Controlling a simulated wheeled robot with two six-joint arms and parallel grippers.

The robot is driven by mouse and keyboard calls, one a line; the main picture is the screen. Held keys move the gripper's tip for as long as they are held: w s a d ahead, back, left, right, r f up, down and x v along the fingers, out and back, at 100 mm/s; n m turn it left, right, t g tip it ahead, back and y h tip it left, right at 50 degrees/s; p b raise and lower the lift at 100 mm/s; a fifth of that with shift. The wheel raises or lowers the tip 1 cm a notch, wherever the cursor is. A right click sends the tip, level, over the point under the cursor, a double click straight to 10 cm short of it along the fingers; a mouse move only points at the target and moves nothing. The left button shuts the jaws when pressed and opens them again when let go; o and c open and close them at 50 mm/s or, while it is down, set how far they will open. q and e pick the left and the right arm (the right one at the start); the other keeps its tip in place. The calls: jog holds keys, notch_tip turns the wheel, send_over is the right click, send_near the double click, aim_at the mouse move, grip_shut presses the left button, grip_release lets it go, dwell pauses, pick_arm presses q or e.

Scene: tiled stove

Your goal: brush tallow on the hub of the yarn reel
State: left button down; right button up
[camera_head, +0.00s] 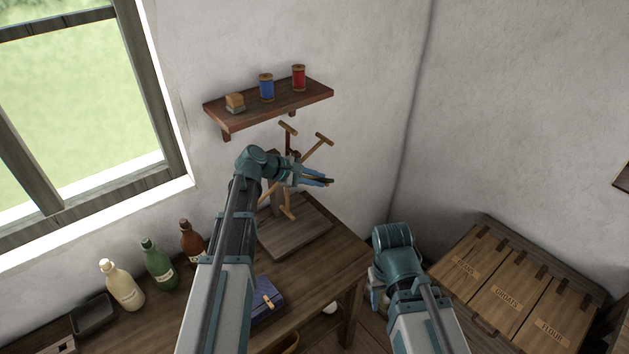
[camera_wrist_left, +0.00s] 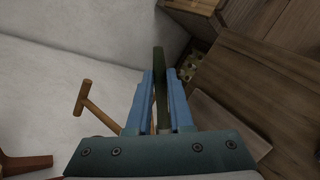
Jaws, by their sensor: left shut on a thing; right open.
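The yarn reel (camera_head: 320,139) stands on a wooden base board (camera_head: 290,243) on the bench, its arms ending in crosspieces. My left arm and gripper cover its hub in the head view. One crosspiece arm (camera_wrist_left: 84,98) shows left of the fingers in the left wrist view. My left gripper (camera_head: 328,181) is in front of the reel, shut on a thin dark green thing (camera_wrist_left: 159,75), perhaps a brush handle; its far end is unclear. Whether it touches the reel I cannot tell. My right gripper (camera_head: 377,285) hangs low beside the bench, open, mostly hidden by its arm. No tallow is clearly identifiable.
A wall shelf (camera_head: 220,113) holds a small block (camera_head: 235,102), a blue spool (camera_head: 266,87) and a red spool (camera_head: 298,77). Several bottles (camera_head: 158,265) and a blue box-like thing (camera_head: 266,302) stand on the bench. A labelled wooden chest (camera_head: 505,293) is at right.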

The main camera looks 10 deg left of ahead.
pick_arm(q)
jog(key=shift+w+d+f, duration=0.15)
jog(key=shift+w+d, duration=0.8)
jog(key=shift+w, duration=0.3)
jog(key=shift+s+a, duration=0.1)
jog(key=s+a, duration=0.2)
jog(key=s, duration=0.1)
jog(key=shift+a+r, duration=0.1)
jog(key=shift+r, duration=0.1)
jog(key=s+d, duration=0.3)
jog(key=d, duration=0.1)
jog(key=shift+s+d, duration=0.35)
jog(key=shift+s, duration=0.05)
